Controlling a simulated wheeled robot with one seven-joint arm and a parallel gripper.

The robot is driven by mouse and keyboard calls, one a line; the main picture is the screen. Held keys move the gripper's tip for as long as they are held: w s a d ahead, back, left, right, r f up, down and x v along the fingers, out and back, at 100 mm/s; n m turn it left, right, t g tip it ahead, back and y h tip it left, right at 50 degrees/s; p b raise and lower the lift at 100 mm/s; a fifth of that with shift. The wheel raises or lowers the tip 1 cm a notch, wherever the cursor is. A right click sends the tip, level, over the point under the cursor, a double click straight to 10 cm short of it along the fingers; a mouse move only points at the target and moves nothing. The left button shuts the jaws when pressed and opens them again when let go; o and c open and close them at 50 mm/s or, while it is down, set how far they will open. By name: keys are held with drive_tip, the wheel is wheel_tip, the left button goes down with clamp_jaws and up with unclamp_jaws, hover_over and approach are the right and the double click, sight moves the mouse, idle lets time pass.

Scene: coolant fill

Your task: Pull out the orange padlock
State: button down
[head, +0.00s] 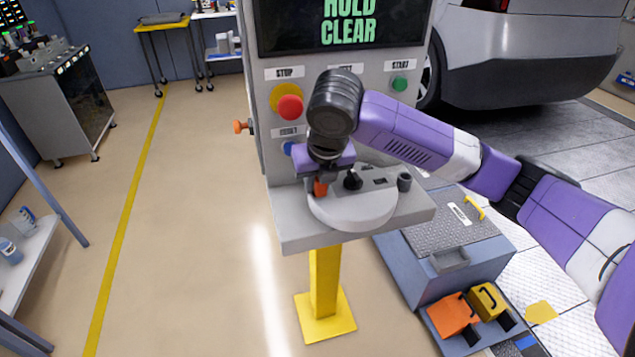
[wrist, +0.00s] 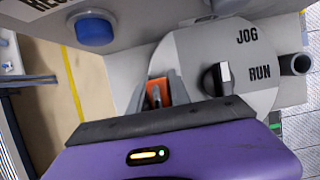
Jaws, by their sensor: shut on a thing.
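The orange padlock (head: 320,188) sits on the panel's grey shelf, at the left of the round grey plate (head: 352,212). In the wrist view the padlock (wrist: 158,93) shows between my fingers, its lower part hidden by my gripper's body. My gripper (head: 318,182) reaches down from above and is shut on the padlock. It also shows in the wrist view (wrist: 160,100). I cannot tell whether the padlock is still seated in the plate.
A black selector knob (head: 352,179) marked JOG and RUN in the wrist view stands right of the padlock. A dark cylinder (head: 404,182) is further right. Red (head: 290,107), green (head: 399,84) and blue (wrist: 96,28) buttons are close by. Open floor lies left.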

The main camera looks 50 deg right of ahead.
drive_tip(key=shift+r+p, duration=1.95)
drive_tip(key=shift+r, duration=0.8)
